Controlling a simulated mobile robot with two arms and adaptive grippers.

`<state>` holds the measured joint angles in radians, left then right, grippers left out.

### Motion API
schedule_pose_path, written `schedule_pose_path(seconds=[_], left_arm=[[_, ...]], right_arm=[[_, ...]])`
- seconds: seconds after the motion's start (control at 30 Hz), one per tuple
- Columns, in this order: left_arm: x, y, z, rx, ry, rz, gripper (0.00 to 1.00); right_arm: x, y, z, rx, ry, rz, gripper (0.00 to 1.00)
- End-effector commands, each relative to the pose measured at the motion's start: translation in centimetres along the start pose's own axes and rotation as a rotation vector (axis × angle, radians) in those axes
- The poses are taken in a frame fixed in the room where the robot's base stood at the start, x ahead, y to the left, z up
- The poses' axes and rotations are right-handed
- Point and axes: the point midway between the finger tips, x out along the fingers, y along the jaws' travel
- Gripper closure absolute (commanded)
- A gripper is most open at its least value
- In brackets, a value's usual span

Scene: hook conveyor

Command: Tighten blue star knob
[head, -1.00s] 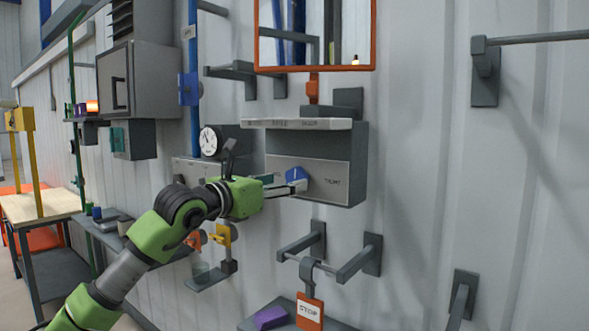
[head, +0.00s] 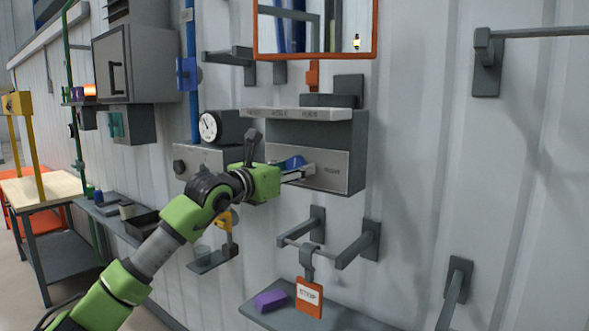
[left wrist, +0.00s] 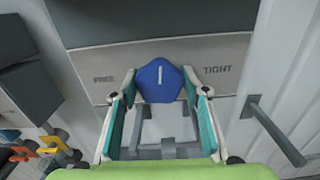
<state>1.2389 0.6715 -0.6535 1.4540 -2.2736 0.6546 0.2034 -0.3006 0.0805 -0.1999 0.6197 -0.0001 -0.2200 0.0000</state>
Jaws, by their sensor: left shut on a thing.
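The blue star knob (left wrist: 159,81) sits on the front of a grey box (head: 340,165) on the wall. In the left wrist view its white mark points nearly straight up, between the word FREE on the left and the word TIGHT on the right. My left gripper (left wrist: 160,84) is shut on the knob, one finger on each side. In the head view the green gripper (head: 302,170) reaches the box from the left and partly hides the knob (head: 293,162). My right gripper is not in view.
Below are wall bars with an orange STOP tag (head: 309,297) and a shelf with a purple block (head: 270,300). An orange-framed panel (head: 372,30) hangs above.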

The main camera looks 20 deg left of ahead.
Motion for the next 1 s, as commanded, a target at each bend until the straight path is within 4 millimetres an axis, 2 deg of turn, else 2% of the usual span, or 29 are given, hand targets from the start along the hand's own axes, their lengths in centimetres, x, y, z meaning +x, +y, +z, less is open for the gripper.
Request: schedule_pose_path(seconds=[0.37,0.7,1.0], left_arm=[[0.0,-0.1,-0.2,0.101,-0.001,0.000,0.79],[0.0,-0.1,-0.4,0.385,-0.001,0.000,0.79],[0.0,-0.1,-0.4,0.670,0.001,0.000,0.79]], right_arm=[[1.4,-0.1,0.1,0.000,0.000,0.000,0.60],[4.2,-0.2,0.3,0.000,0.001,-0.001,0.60],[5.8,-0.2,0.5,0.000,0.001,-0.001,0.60]])
